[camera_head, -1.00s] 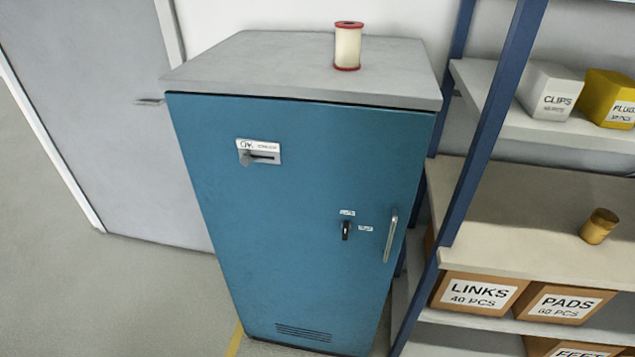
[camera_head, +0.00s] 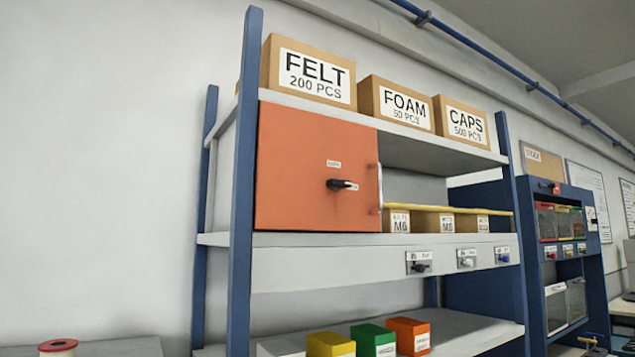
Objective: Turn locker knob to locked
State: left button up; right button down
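An orange locker (camera_head: 295,190) with a closed door stands on an upper shelf of the blue-posted rack. Its black knob (camera_head: 342,185) lies near the middle of the door, with the lever pointing sideways to the right. A small label (camera_head: 333,164) sits above the knob and another sits at its right; both are too small to read. A pale upright handle (camera_head: 380,188) is at the door's right edge. Neither of my grippers is in view.
Boxes marked FELT (camera_head: 315,77), FOAM (camera_head: 404,107) and CAPS (camera_head: 466,123) stand above the locker. A yellow bar (camera_head: 445,209) runs beside it, in front of small boxes. A grey cabinet top (camera_head: 125,349) with a red-ended spool (camera_head: 58,347) shows at bottom left.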

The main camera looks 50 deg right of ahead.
aim_at(335, 184)
jog(key=k+j+z, duration=0.15)
jog(key=z, duration=1.6)
